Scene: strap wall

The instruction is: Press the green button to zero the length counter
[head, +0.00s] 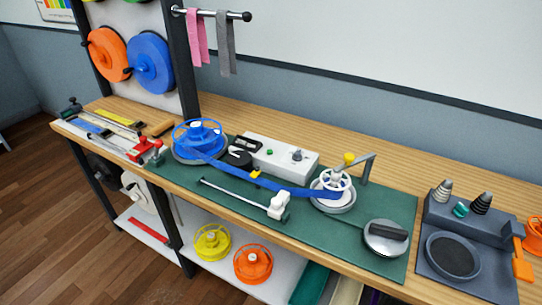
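The white control box (280,148) sits on the green mat at the back of the bench. It has a dark display-like panel (247,143) on its left part, which I take for the length counter; any digits are too small to read. A small green button (270,152) shows on the box's top, right of the panel. A grey knob (297,155) stands farther right on the same box. Neither of my grippers is in the head view, so nothing of mine touches or covers the button.
A blue strap (285,187) runs in front of the box from a blue reel (198,136) to a white reel (333,181) with a yellow-knobbed crank (349,158). A rod with a white slider (277,204) lies nearer. A grey station (490,235) stands right.

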